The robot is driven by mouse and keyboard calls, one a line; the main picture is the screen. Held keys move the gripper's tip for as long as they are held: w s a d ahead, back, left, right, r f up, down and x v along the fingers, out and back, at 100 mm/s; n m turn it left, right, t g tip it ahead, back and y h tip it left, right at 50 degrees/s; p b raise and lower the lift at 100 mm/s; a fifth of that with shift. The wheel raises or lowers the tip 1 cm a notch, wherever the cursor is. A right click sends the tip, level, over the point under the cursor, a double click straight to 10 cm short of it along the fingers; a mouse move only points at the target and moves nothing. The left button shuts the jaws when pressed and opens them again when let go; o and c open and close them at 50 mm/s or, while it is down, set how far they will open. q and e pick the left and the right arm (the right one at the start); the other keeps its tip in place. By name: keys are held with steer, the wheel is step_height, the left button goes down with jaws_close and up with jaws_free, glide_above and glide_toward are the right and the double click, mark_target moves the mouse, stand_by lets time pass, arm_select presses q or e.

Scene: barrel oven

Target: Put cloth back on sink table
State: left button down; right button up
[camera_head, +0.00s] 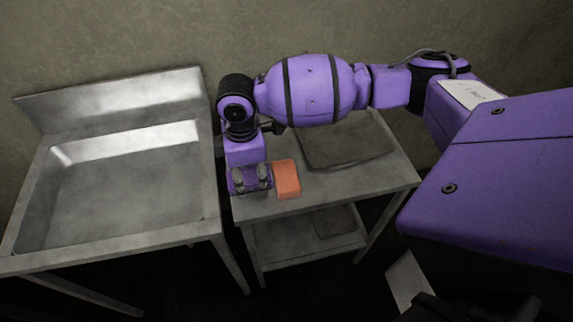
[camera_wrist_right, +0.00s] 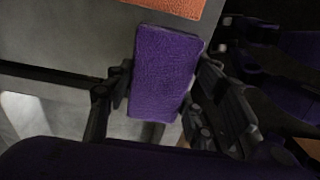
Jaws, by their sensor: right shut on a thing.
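My right gripper (camera_head: 250,180) points down over the front left corner of the small metal side table (camera_head: 345,192), beside the sink. In the right wrist view, its two fingers (camera_wrist_right: 160,92) are shut on a purple cloth (camera_wrist_right: 165,70), a flat, rough-textured block. The cloth is at the table's edge, and I cannot tell whether it touches the top. An orange cloth or sponge (camera_head: 287,178) lies flat on the table just right of the gripper; its edge shows in the wrist view (camera_wrist_right: 178,6). My left gripper is out of view.
The metal sink (camera_head: 125,185) with its raised back stands to the left, with a narrow gap between it and the table. A dark grey tray (camera_head: 345,145) lies on the table's back half. A lower shelf (camera_head: 295,242) is beneath. The wall is close behind.

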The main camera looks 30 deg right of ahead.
mark_target(246, 168)
steer(key=shift+w+f, duration=1.2)
steer(key=shift+f, duration=0.05)
step_height(246, 168, down, 3)
steer(key=shift+s+r, duration=0.1)
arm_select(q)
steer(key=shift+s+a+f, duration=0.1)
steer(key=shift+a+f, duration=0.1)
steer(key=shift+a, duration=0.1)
arm_select(e)
steer(key=shift+d, duration=0.1)
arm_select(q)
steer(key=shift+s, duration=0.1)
arm_select(e)
steer(key=shift+f, duration=0.2)
steer(key=o, duration=1)
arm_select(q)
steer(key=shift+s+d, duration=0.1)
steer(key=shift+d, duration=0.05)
arm_select(e)
steer(key=shift+r, duration=0.1)
